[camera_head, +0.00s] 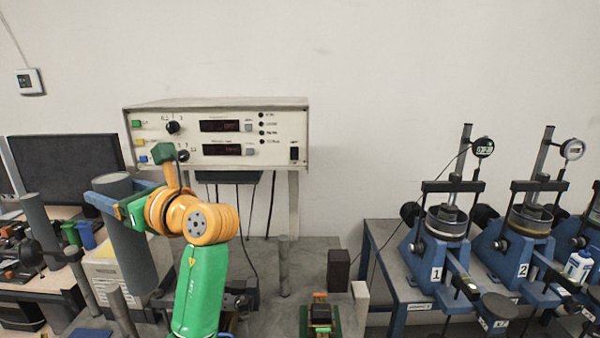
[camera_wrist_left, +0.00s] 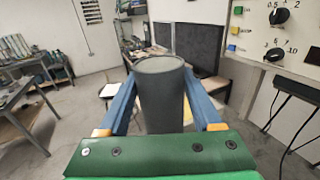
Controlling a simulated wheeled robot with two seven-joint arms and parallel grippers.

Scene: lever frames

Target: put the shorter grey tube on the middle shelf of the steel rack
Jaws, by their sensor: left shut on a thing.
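My left gripper (camera_head: 112,194) is shut on a wide dark grey tube (camera_head: 133,247), with its blue fingers on either side near the tube's upper end. The tube is held nearly upright, leaning slightly, in front of the bench at the left. In the left wrist view the tube (camera_wrist_left: 161,98) stands between the two blue fingers, and its round top faces the camera. Its lower end is hidden there by the green palm. Another grey cylinder (camera_head: 38,222) stands at the far left. I cannot make out the steel rack or its middle shelf for certain.
A white instrument panel (camera_head: 215,138) with knobs and displays stands behind my arm. A dark monitor (camera_head: 68,168) is at the left. Blue numbered test devices (camera_head: 437,262) stand on the right bench. A thin grey post (camera_head: 284,266) and dark block (camera_head: 339,270) stand on the middle table.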

